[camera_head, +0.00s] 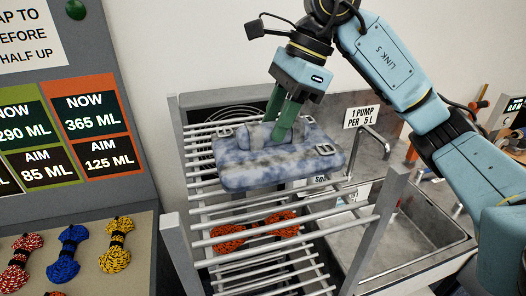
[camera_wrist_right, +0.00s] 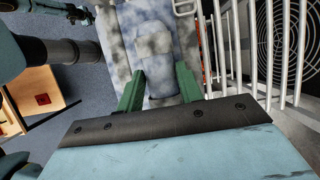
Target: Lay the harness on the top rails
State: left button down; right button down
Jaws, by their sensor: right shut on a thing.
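The harness (camera_head: 235,175) is a padded, mottled blue-grey piece with metal buckles. In the head view it is over the upper rails of the grey rack, roughly flat and slightly tilted. I cannot tell whether its underside touches the top rails (camera_head: 300,222). My right gripper (camera_head: 284,128) points down with its green fingers shut on the raised middle part of the harness. In the right wrist view the harness (camera_wrist_right: 150,20) runs between and beyond the fingers (camera_wrist_right: 160,88), beside the white rails (camera_wrist_right: 283,50). My left gripper does not show.
An orange rope bundle (camera_head: 250,232) lies on lower rails inside the rack. A sink (camera_head: 400,235) with a tap (camera_head: 372,140) is to the right. A sign board (camera_head: 70,110) and several rope bundles (camera_head: 115,245) are at left. A rack post (camera_head: 178,250) stands in front.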

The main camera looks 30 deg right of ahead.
aim_at(304, 118)
notch_tip(304, 118, down, 3)
jog(key=shift+s+f, duration=0.1)
jog(key=shift+f, duration=2.3)
jog(key=shift+f, duration=0.15)
jog(key=c, duration=0.9)
grip_release()
jog(key=v, duration=1.2)
